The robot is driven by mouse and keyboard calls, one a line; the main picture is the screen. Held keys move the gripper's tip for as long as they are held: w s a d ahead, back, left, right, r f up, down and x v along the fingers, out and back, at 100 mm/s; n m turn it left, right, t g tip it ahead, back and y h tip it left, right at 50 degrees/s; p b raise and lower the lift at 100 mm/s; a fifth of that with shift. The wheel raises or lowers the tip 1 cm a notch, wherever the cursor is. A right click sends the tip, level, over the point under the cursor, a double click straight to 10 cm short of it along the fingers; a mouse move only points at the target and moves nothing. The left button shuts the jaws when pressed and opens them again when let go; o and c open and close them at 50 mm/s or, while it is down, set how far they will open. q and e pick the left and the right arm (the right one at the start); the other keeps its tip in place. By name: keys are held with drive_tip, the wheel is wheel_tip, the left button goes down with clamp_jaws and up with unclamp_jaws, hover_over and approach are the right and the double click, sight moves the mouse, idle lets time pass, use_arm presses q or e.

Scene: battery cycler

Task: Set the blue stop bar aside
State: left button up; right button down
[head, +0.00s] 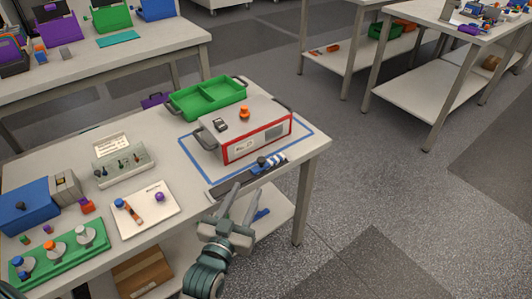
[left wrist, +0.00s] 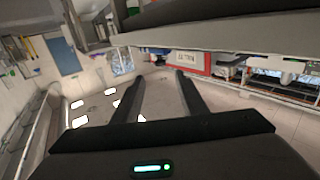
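My left gripper (head: 240,196) is in front of the bench's front edge, its fingers spread apart with nothing visible between them. In the left wrist view the open fingers (left wrist: 162,82) show the same empty gap. A blue-and-white striped piece (head: 275,161) lies by a dark knob on a long dark strip (head: 238,179) at the bench's front edge, up and right of the gripper. A small blue bar-like piece (head: 262,214) shows lower down, just right of the fingers, apparently on the under-shelf. I cannot tell which one is the stop bar. My right gripper is out of view.
A grey box with a red-framed front (head: 258,146) stands behind the dark strip, inside a blue outline. A green tray (head: 207,97) is behind it. A white board (head: 145,210) and a green rack (head: 60,254) fill the bench's left side. Open floor lies to the right.

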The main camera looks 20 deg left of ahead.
sight(263, 158)
use_arm(q)
drive_tip(key=shift+w, duration=0.1)
drive_tip(key=w, duration=1.1)
drive_tip(key=w+p, duration=0.1)
drive_tip(key=w, duration=0.5)
drive_tip(key=shift+w+d, duration=0.1)
drive_tip(key=shift+d, duration=0.2)
drive_tip(key=shift+c, duration=0.4)
clamp_jaws()
